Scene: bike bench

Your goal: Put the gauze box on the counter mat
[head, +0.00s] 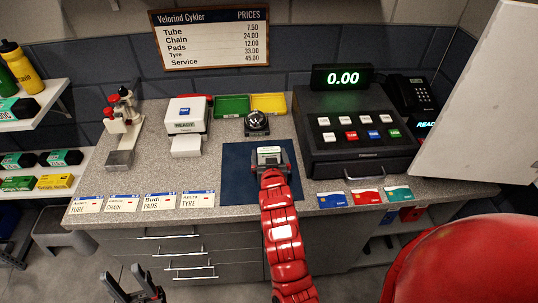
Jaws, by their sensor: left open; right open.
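The dark blue counter mat (235,185) lies flat on the grey speckled counter, left of the cash register. A small pale box (268,151), which looks like the gauze box, is over the mat's upper right part; its label is too small to read. My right gripper (270,161), at the end of the red arm, is open at the near side of this box, with its jaws close about it. The arm hides part of the mat's near edge. Whether the box touches the fingers cannot be told. My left gripper (132,284) is open and empty, low in front of the drawers.
A black cash register (355,135) stands right of the mat, with several coloured cards before it. Price cards (159,201) line the front edge.

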